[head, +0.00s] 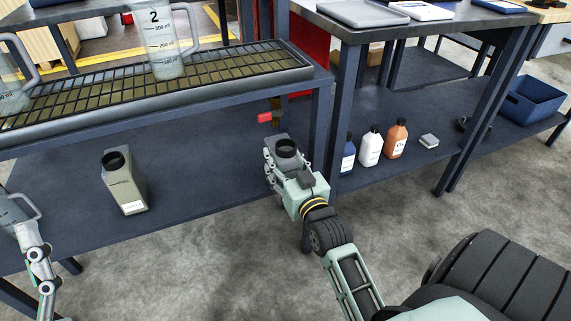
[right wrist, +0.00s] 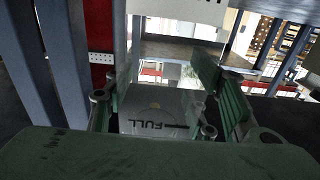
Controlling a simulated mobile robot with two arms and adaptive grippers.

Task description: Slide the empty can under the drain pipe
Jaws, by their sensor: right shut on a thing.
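A grey can with a dark round mouth (head: 285,146) stands at the right end of the lower shelf, close to the drain pipe (head: 277,106) with its red handle (head: 264,118). My right gripper (head: 284,165) is shut on this can; its fingers are on the can's sides. In the right wrist view the can's face (right wrist: 157,112) shows a FULL mark between the fingers. Whether its mouth is exactly below the pipe is unclear. A second grey can (head: 125,185) stands upright on the shelf's left. My left gripper (head: 40,268) is partly in view at lower left; its fingertips are unclear.
A grated tray (head: 300,70) above holds a measuring jug marked 2 (head: 166,42). Another jug-like vessel (head: 12,212) is at the left edge. Blue, white and orange bottles (head: 371,147) stand on the right shelf beyond a table leg (head: 322,125). Shelf between the cans is clear.

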